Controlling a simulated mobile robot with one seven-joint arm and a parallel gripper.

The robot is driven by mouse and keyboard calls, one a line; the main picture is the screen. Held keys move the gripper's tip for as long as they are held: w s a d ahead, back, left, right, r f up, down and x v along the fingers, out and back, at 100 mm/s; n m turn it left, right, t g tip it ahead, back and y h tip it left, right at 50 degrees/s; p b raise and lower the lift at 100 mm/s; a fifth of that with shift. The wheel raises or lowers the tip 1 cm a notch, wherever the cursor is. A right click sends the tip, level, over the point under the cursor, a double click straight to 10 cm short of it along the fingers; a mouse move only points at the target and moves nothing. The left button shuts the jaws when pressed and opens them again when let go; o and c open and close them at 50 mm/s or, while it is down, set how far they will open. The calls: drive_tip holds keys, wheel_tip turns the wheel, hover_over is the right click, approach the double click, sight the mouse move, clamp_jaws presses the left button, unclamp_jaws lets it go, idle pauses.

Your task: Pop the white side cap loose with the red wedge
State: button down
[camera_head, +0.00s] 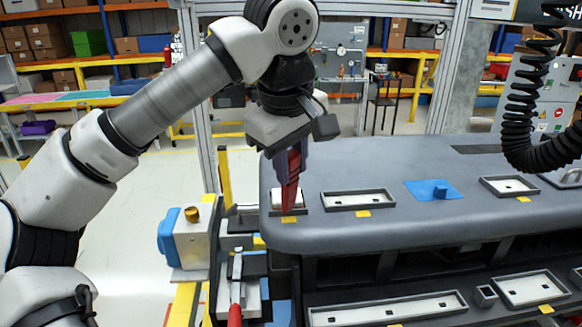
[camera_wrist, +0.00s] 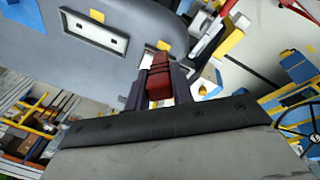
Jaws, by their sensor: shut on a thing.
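My gripper (camera_head: 292,165) is shut on the red wedge (camera_head: 290,182) and holds it tip down over the left end of the grey dashboard (camera_head: 345,222). The wedge also shows in the wrist view (camera_wrist: 159,80), between the fingers. The white side cap (camera_head: 278,197) sits in a dark frame at the dashboard's left end, partly hidden behind the wedge. The wedge's tip is at the cap's right part in the head view. I cannot tell whether it touches the cap or its frame. The cap looks seated.
Other framed white panels (camera_head: 355,199) and a blue patch (camera_head: 432,190) lie to the right on the dashboard. A black coiled cable (camera_head: 522,100) hangs at the right. A red-handled tool (camera_head: 236,300) stands at the lower left, near a white and blue unit (camera_head: 188,240).

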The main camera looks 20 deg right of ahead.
drive_tip(key=shift+r, duration=2.85)
